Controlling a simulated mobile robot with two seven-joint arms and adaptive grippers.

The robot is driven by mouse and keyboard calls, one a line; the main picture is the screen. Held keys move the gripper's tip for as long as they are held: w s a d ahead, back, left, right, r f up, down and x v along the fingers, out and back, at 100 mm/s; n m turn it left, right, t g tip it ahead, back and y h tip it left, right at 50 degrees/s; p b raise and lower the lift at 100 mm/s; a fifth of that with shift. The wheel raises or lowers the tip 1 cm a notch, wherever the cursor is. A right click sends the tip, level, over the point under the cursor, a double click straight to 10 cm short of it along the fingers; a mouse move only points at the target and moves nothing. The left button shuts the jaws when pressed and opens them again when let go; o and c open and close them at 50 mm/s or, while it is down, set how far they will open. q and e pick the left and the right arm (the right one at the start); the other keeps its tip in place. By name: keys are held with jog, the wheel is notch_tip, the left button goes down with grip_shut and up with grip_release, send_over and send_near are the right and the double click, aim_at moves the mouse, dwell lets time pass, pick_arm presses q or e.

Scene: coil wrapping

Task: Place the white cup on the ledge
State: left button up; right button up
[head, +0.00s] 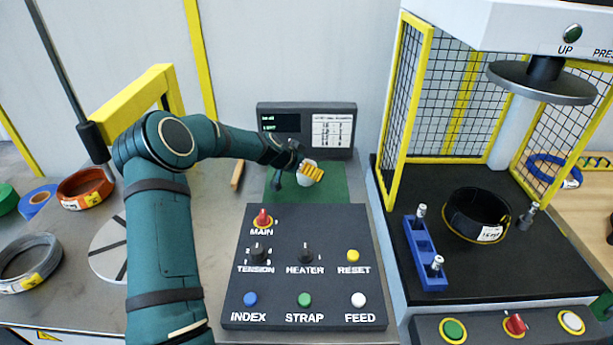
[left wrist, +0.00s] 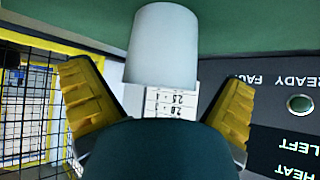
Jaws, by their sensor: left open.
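The white cup (head: 304,180) is at the green mat behind the button panel, partly hidden by my left gripper (head: 309,169). In the left wrist view the cup (left wrist: 162,48) is a plain white cylinder, centred ahead of the yellow fingers. My left gripper (left wrist: 160,80) is open, with one finger to each side of the cup and a visible gap to both. I cannot tell how far the cup sits between the fingers. No thing is clearly marked as the ledge. My right gripper is not in view.
A black display box (head: 307,127) stands behind the green mat (head: 335,183). The button panel (head: 305,285) is in front. A caged press (head: 480,185) with a dark coil (head: 462,226) stands at the right. Several coils lie at the left.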

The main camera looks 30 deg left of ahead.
pick_arm(q)
jog(key=shift+w+f, duration=0.2)
jog(key=shift+w, duration=0.05)
jog(key=c, duration=1.3)
jog(key=shift+o, duration=0.2)
notch_tip(320, 180, up, 10)
jog(key=p, duration=0.1)
jog(key=shift+r+p, duration=0.2)
jog(key=shift+p, duration=0.2)
